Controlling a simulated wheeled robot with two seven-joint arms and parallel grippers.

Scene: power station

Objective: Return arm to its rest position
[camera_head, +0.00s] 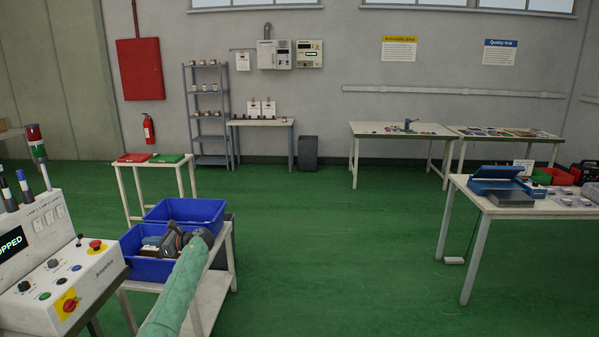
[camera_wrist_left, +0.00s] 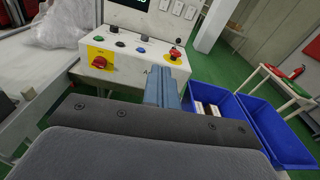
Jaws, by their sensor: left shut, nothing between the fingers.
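My left arm, in a green padded sleeve, comes up from the bottom of the head view. Its gripper (camera_head: 171,240) is over the front blue bin (camera_head: 138,268). In the left wrist view the gripper fingers (camera_wrist_left: 162,88) are together with nothing between them, pointing toward the control panel (camera_wrist_left: 130,45). The panel (camera_head: 65,270) stands at the left of the head view, with a red knob on a yellow plate (camera_head: 69,304) and a red button (camera_head: 96,246). Its partly cut-off display reads "OPPED". My right gripper is not in view.
A second blue bin (camera_head: 186,212) stands behind the first on a white table (camera_head: 208,299). A small table with red and green trays (camera_head: 166,158) is farther back. A workbench (camera_head: 527,208) stands at the right. Green floor (camera_head: 330,250) is clear in the middle.

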